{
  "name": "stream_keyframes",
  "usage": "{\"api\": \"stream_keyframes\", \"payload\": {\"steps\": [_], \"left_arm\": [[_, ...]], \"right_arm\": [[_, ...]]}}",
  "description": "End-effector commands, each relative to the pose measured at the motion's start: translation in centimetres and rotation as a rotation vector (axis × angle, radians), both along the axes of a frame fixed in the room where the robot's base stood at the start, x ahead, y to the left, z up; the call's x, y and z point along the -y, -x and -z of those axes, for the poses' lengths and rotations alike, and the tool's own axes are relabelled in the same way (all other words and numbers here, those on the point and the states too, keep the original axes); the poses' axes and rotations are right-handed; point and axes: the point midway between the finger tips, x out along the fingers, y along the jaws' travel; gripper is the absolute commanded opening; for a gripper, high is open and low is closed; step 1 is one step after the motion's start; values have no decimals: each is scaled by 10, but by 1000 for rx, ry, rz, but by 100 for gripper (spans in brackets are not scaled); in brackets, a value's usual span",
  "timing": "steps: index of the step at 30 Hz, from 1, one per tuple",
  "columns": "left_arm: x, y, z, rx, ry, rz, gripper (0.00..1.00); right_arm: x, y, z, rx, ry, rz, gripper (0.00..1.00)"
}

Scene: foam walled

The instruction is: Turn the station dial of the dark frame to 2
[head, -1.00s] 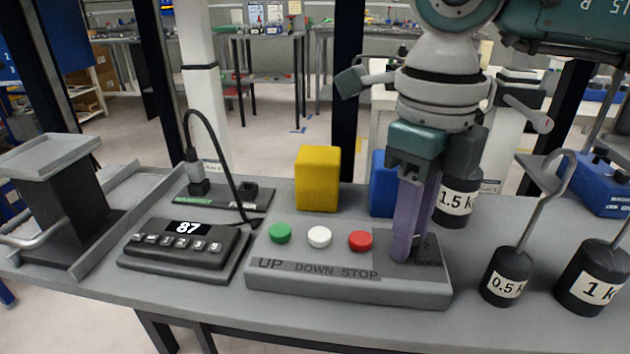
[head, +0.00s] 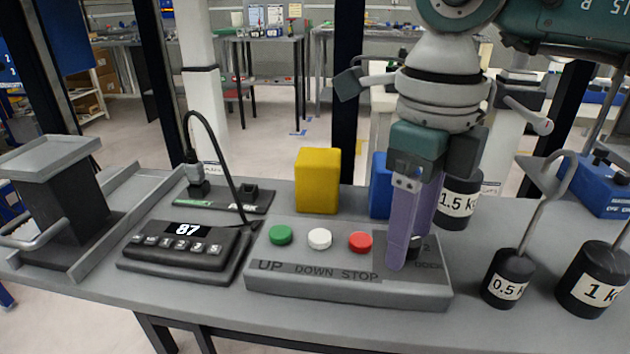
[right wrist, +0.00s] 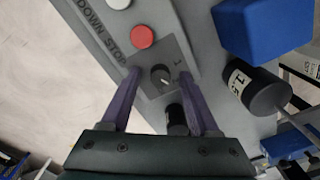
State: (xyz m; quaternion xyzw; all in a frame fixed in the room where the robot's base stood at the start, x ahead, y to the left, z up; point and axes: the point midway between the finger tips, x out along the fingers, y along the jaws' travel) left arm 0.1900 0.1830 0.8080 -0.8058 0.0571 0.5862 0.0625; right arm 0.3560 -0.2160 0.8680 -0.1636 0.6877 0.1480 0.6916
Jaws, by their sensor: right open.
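The dial (right wrist: 160,75) is a small dark round knob with a white line, on a dark square plate (right wrist: 178,48) at the right end of the grey control box (head: 340,287). In the right wrist view the line points to the lower right. A "1" shows beside the knob there; a "2" shows right of it in the head view. My right gripper (head: 409,252) points down over the dial, its purple fingers open on either side of it. In the right wrist view the fingers (right wrist: 160,73) appear apart from the knob; contact is unclear. My left gripper is out of view.
Green (head: 281,235), white (head: 319,238) and red (head: 360,242) buttons sit left of the dial. A yellow block (head: 318,180) and blue block (head: 380,185) stand behind. Weights (head: 508,278) stand to the right. A keypad (head: 185,248) showing 87 is at the left.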

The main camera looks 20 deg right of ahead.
Motion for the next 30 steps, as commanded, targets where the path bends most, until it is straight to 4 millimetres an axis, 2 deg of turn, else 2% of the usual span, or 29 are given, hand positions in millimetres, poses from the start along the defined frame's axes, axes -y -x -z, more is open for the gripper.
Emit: {"api": "stream_keyframes", "payload": {"steps": [5, 8, 18, 21, 24, 30], "left_arm": [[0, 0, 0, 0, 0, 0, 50], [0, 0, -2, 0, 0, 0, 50], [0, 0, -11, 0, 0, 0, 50], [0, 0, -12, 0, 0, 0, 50], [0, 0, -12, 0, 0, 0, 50], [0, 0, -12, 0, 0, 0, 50]], "right_arm": [[0, 0, -1, 0, 0, 0, 62], [0, -1, -10, 2, -1, 0, 62], [-2, 0, -77, 4, 0, -1, 62], [-2, 0, -90, 2, -1, 0, 62], [-2, 1, -97, 1, 0, 0, 62], [-2, 1, -99, 0, -1, 0, 62]]}}
